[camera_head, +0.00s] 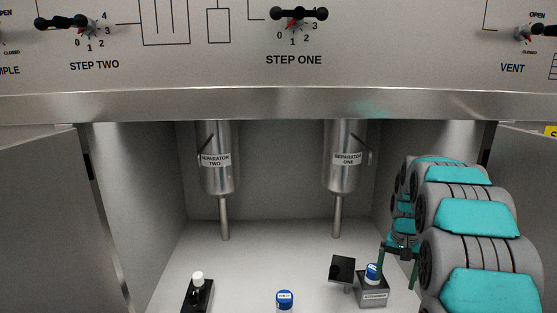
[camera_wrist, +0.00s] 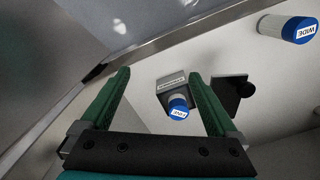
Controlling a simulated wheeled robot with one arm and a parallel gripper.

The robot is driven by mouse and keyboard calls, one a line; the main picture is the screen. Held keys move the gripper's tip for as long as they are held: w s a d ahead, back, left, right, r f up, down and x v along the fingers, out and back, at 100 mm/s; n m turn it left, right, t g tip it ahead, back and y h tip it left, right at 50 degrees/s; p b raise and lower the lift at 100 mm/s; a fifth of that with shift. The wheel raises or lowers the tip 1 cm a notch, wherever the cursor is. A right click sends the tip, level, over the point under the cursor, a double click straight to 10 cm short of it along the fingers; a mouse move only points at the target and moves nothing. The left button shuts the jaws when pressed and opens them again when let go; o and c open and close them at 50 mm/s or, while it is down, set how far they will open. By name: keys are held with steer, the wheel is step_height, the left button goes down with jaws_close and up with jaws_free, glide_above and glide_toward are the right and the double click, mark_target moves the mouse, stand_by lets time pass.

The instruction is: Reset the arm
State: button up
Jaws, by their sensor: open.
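My arm (camera_head: 470,218), grey with teal pads, reaches in from the right in the head view. My gripper (camera_head: 398,277) has green fingers and is open and empty. It is just right of a grey labelled block (camera_head: 372,292) that holds a blue-topped piece (camera_head: 372,271). In the wrist view my gripper (camera_wrist: 158,76) has its fingers spread wide. The blue-topped piece marked FINE (camera_wrist: 178,106) and its block (camera_wrist: 172,84) show beyond the gap, and nothing lies between the finger pads.
A black stand (camera_head: 342,269) is left of the block. Separators two (camera_head: 216,175) and one (camera_head: 344,175) hang above. Cabinet walls and a metal ledge (camera_head: 280,104) border the space.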

steer(key=s+a+r+n+p, duration=0.1)
steer(key=s+a+r, duration=0.25)
steer(key=s, duration=0.25)
steer(key=s+a+r+n+g+p, duration=0.1)
steer(key=s+a+r, duration=0.25)
steer(key=s, duration=0.25)
steer(key=s+a+r+p, duration=0.1)
steer(key=s+a+r, duration=0.25)
steer(key=s, duration=0.25)
steer(key=s+a+n+p, duration=0.1)
steer(key=s+a, duration=0.2)
steer(key=s, duration=0.8)
steer(key=s+a+n+p, duration=0.2)
steer(key=s, duration=0.8)
steer(key=shift+s+a+g, duration=0.4)
